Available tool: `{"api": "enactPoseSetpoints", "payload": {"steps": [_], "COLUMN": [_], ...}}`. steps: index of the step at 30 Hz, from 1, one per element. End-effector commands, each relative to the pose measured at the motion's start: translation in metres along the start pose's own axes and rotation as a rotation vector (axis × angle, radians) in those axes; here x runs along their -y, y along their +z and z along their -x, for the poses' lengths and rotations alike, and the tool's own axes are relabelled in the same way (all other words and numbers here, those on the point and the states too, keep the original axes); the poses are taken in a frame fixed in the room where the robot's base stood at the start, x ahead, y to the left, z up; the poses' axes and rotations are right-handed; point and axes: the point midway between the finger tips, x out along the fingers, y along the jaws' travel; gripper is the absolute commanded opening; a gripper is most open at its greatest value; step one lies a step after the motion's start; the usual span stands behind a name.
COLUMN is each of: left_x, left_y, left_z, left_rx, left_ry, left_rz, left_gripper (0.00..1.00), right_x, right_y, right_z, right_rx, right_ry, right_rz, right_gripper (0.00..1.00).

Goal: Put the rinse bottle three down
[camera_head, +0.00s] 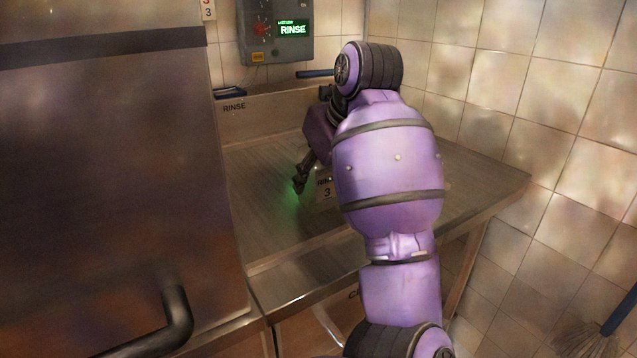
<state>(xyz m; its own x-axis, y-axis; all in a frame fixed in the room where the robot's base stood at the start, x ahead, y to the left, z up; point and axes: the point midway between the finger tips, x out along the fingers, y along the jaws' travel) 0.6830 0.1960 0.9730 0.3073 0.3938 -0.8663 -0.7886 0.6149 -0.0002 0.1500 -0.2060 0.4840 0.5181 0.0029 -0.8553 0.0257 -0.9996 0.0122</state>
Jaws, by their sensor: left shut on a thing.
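Rinse bottle three (326,193) shows only as a small pale part with a label reading 3. Most of it is hidden behind my left arm. My left gripper (306,185) is shut on the bottle, low over the metal counter (265,215). One dark finger shows to the left of the label; the other is hidden. I cannot tell whether the bottle's base touches the counter. A green glow lies on the counter just left of the finger. My right gripper is not in view.
A grey wall box with a lit RINSE display (293,29) hangs above the counter's back edge. A RINSE mark (234,107) is on the backsplash. A large metal panel with a dark handle (165,325) stands at left. The counter's left part is clear.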

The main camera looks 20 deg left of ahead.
Motion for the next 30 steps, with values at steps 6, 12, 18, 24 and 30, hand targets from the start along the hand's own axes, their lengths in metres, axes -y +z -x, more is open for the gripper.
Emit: {"api": "enactPoseSetpoints", "payload": {"steps": [6,12,18,24,30], "left_x": [0.000,0.000,0.000,0.000,0.001], "left_y": [0.000,-0.001,-0.001,0.002,0.002], "left_z": [-0.001,-0.001,-0.001,0.007,0.045], "left_rx": [0.001,0.001,0.001,0.002,0.003], "left_ry": [0.000,0.000,0.000,-0.002,-0.005], "left_rz": [0.001,0.001,0.001,0.001,0.002], "left_gripper": [0.22,0.68,0.68,0.68,0.68], "right_x": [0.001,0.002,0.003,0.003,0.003], "right_y": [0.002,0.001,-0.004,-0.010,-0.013], "right_z": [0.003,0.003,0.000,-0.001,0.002], "right_rx": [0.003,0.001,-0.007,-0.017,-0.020], "right_ry": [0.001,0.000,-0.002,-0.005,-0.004], "right_rz": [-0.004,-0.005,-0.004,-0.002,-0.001], "right_gripper": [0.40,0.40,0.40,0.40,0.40]}}
